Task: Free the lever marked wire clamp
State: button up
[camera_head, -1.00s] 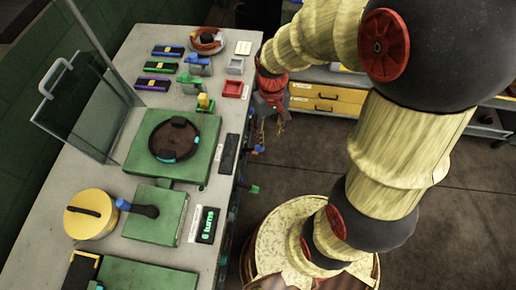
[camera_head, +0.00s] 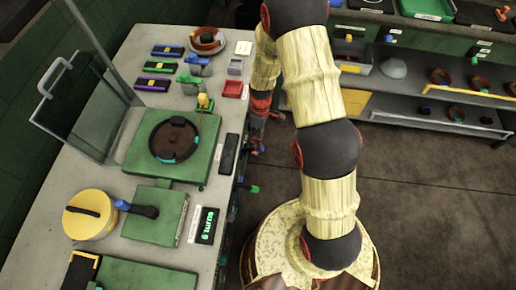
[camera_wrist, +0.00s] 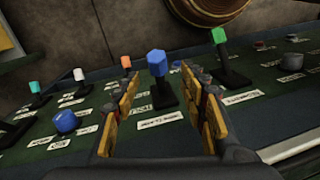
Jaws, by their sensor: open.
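In the wrist view, a blue-headed lever (camera_wrist: 157,64) stands on a dark panel, ahead of and between the fingers of my gripper (camera_wrist: 161,88). The small label in front of it (camera_wrist: 160,119) seems to read "wire clamp", but it is blurred. The gripper is open, with a finger on each side of the lever's line, and I see no contact. In the head view my gripper (camera_head: 258,130) is small and dark beside the bench's right side, mostly hidden by its own wrist.
A green lever (camera_wrist: 220,50) stands close right of the right finger. Orange (camera_wrist: 126,63), white (camera_wrist: 79,75) and green (camera_wrist: 34,88) levers and a blue knob (camera_wrist: 65,122) are to the left. The bench (camera_head: 225,75) carries a green plate with a round wheel (camera_head: 175,140).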

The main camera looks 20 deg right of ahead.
aim_at(252, 150)
jog(key=shift+w+f+n, duration=0.15)
jog(key=shift+n, duration=0.35)
jog(key=f, duration=0.2)
jog(key=f+b, duration=0.1)
jog(key=f, duration=0.2)
jog(key=s+f, duration=0.1)
jog(key=f, duration=0.1)
jog(key=shift+a+f+b, duration=0.25)
jog(key=shift+a+b, duration=0.05)
jog(key=shift+b, duration=0.05)
jog(key=shift+c, duration=0.6)
grip_shut()
